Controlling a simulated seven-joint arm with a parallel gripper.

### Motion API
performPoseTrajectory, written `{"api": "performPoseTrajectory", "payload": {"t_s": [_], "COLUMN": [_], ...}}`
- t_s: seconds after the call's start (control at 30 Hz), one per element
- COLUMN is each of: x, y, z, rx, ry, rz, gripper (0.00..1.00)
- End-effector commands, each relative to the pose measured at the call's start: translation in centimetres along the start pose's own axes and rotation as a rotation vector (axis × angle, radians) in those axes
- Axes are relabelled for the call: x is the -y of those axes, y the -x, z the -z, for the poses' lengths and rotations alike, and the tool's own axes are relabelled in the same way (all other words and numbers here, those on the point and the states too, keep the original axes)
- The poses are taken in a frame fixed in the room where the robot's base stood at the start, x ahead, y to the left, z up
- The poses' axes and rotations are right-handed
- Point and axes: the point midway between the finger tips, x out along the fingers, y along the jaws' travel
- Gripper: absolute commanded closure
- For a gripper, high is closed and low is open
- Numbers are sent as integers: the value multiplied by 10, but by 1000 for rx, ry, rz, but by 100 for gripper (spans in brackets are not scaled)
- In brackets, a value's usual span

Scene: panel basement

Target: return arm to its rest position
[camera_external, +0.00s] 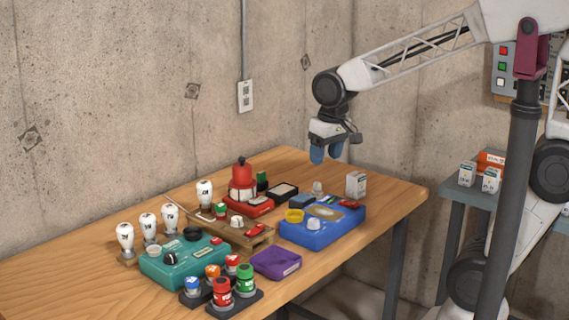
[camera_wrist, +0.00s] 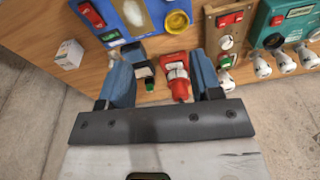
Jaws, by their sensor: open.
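My gripper (camera_external: 326,152) hangs in the air above the back right part of the wooden table, fingers pointing down. In the wrist view, my gripper (camera_wrist: 162,88) shows its two blue fingers wide apart with nothing held between them. Below and beyond the fingers are a red device (camera_wrist: 178,75) and a small green-topped item (camera_wrist: 149,81), both on the table. The gripper is clear of the table's objects in the external view.
The wooden table (camera_external: 60,278) carries a blue panel box (camera_external: 322,236), a teal box (camera_external: 185,262), a red bell-like device (camera_external: 242,182), a purple box (camera_external: 276,263) and several white bulbs. A concrete wall (camera_external: 130,90) stands behind. A grey side table (camera_external: 462,190) holds small boxes at right.

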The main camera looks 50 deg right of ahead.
Motion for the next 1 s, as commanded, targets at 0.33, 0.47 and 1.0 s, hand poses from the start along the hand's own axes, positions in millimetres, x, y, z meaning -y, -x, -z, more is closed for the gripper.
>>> {"api": "performPoseTrajectory", "payload": {"t_s": [0.33,0.47,1.0], "x": [-48,-60,-74], "y": [21,24,23], "z": [-80,-107,-141], "rx": [-60,-79,-99], "ry": [50,68,94], "rz": [-4,-8,-16], "gripper": [41,41,41]}}
